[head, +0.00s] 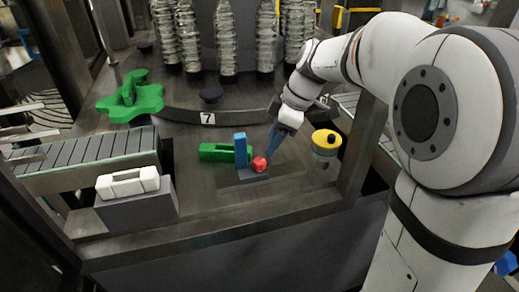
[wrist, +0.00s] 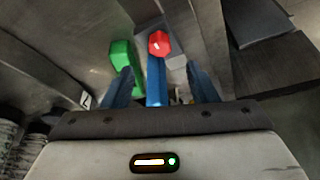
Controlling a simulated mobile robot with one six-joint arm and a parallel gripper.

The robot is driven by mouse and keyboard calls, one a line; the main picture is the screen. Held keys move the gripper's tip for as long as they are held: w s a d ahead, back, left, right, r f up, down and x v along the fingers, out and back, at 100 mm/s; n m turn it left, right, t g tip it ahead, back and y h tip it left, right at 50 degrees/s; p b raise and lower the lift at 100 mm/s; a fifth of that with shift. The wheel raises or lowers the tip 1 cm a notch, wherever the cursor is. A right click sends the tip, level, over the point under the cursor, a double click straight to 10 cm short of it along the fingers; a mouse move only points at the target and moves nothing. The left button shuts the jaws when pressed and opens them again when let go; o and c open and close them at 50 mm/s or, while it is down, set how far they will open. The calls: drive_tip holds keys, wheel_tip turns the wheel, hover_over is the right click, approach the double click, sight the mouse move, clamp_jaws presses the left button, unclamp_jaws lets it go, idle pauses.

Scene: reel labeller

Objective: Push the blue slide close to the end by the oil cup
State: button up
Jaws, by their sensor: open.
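The blue slide (head: 241,149) stands upright on a small grey base (head: 230,180) on the machine's deck. A red knob (head: 259,164) sits at its right, and a green block (head: 213,152) lies at its left. The oil cup (head: 326,142), with a yellow top and a black cap, stands farther right. My gripper (head: 273,146) is open, its blue fingers just right of the slide and near the red knob. In the wrist view the blue slide (wrist: 156,82) shows between my open fingers (wrist: 160,68); I cannot tell whether they touch it.
A grey conveyor (head: 85,160) and a white handled part (head: 128,182) on a grey box are at the left. A green lobed part (head: 131,98) lies behind. Clear coiled columns (head: 225,40) stand at the back. Bare deck lies between the base and the oil cup.

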sight(260, 161)
drive_tip(key=p+x, duration=0.1)
drive_tip(key=x, duration=0.6)
drive_tip(key=shift+a+f, duration=0.2)
drive_tip(key=shift+f, duration=0.1)
drive_tip(key=shift+c, duration=0.2)
